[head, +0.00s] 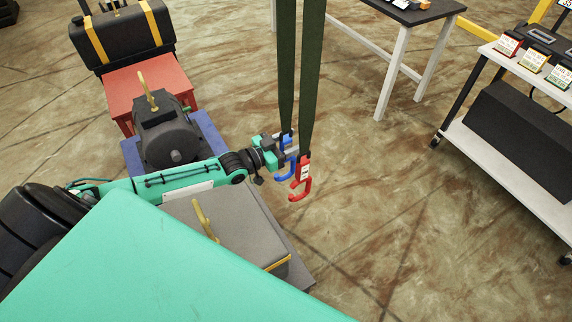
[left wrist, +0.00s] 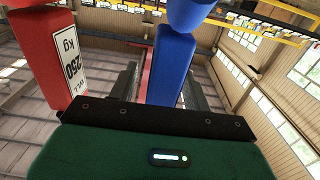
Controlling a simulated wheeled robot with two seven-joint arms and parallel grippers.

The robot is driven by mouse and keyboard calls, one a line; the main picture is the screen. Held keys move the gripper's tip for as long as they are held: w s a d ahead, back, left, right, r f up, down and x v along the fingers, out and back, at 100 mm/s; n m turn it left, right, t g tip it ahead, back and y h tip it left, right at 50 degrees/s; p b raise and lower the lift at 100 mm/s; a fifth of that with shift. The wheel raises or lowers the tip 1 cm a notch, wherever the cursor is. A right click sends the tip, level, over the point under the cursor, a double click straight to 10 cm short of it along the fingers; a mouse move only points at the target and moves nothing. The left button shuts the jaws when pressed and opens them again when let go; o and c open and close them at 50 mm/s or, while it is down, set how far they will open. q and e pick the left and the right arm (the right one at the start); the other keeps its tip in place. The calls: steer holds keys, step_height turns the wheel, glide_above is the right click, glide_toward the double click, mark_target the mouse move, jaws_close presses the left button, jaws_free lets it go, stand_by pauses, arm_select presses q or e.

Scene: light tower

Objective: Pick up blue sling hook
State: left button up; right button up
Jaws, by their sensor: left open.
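The blue sling hook (head: 288,168) hangs on a dark green strap, partly hidden behind the red hook (head: 301,178) and by my left gripper (head: 284,146). My left gripper is open at the upper part of the blue hook. In the left wrist view, the blue hook's shank (left wrist: 170,65) shows between the two dark fingers (left wrist: 158,88), nearer the right one. Whether the fingers touch it I cannot tell. The red hook, with a white "250 kg" label, also shows at the left of the wrist view (left wrist: 45,45). My right gripper is not in view.
Two dark green straps (head: 311,70) hang from above. A dark motor (head: 168,135) and a red stand (head: 140,85) are behind. A white-legged table (head: 395,70) and a cart (head: 500,145) stand right.

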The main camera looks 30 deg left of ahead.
arm_select(q)
steer(key=c, duration=1)
steer(key=shift+w+r, duration=0.1)
jaws_close()
steer(key=shift+r, duration=0.1)
